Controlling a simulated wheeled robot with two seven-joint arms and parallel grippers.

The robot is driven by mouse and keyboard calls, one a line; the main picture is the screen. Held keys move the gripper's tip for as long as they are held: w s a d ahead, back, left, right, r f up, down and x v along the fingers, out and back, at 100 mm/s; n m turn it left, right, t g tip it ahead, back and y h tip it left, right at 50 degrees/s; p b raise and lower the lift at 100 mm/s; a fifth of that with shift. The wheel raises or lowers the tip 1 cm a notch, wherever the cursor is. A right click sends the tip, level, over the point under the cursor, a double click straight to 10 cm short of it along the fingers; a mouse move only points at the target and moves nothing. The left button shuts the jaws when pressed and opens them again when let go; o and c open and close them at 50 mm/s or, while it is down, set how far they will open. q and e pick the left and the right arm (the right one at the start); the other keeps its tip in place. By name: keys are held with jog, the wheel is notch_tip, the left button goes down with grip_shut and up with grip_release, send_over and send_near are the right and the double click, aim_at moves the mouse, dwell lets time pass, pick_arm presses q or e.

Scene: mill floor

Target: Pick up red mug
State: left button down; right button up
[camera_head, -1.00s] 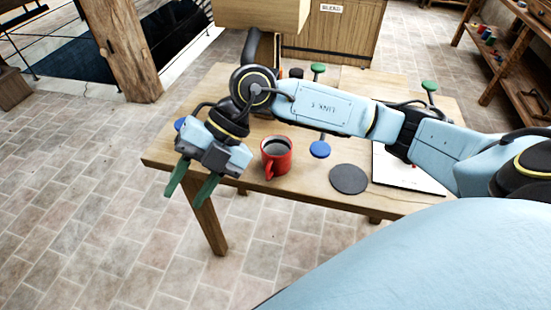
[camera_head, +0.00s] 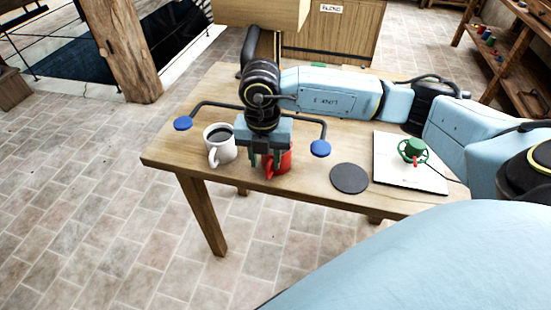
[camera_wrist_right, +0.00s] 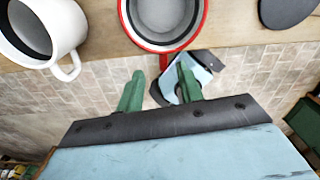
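The red mug (camera_head: 286,160) stands upright near the front edge of the wooden table, partly hidden by my right gripper (camera_head: 266,162). In the right wrist view the red mug (camera_wrist_right: 137,34) shows at the top, with its grey inside visible and its handle facing the gripper. The green fingers of my right gripper (camera_wrist_right: 159,66) are apart, on either side of the handle. I cannot tell whether they touch it. My left gripper is not in view.
A white mug (camera_head: 227,153) with dark contents stands just left of the red mug. Blue knobs (camera_head: 320,148) on a dark bar flank them. A dark disc (camera_head: 349,178) and a white board (camera_head: 431,178) with a green wheel (camera_head: 412,150) lie to the right.

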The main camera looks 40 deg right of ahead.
aim_at(267, 169)
jog(key=f, duration=0.5)
jog(key=shift+s+f, duration=0.15)
jog(key=shift+s, duration=0.15)
grip_shut()
